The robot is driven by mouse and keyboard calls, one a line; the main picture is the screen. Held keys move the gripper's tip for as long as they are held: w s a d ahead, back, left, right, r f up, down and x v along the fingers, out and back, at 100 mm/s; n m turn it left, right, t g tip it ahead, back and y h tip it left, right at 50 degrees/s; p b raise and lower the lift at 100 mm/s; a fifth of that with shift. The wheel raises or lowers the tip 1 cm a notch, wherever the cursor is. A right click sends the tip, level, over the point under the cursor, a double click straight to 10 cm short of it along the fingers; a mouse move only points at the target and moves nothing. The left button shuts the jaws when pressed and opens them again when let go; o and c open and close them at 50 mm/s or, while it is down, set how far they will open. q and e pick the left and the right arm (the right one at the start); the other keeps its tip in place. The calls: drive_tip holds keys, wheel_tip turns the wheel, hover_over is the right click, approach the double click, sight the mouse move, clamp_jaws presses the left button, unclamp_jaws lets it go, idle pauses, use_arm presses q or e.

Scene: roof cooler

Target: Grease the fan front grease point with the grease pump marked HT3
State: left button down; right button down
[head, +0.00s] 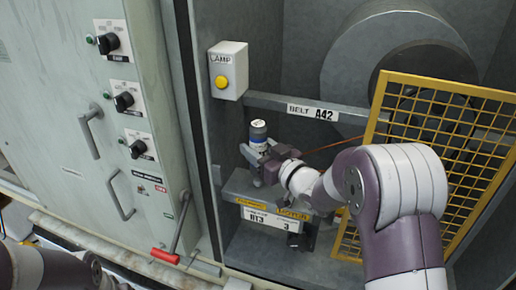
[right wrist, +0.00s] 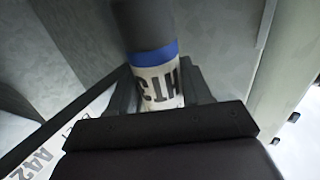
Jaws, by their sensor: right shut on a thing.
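The grease pump (head: 259,131) is a small upright cylinder with a white top and a blue band. In the right wrist view its white label (right wrist: 160,87) reads HT3, upside down. My right gripper (head: 257,157) is shut on the pump. I cannot tell whether the pump's lower end touches the block. A grease point is not clearly visible; gripper and arm hide part of the block.
A yellow mesh guard (head: 440,113) stands at the right, close to my right arm. A grey beam marked BELT A42 (head: 277,103) crosses behind the pump. A lamp box (head: 228,70) with a yellow button is above. The switch cabinet (head: 60,120) and a red-handled lever (head: 165,256) are left.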

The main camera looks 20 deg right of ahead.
sight(258, 123)
drive_tip(key=shift+r+p, duration=2.45)
drive_tip(key=shift+r, duration=1.1)
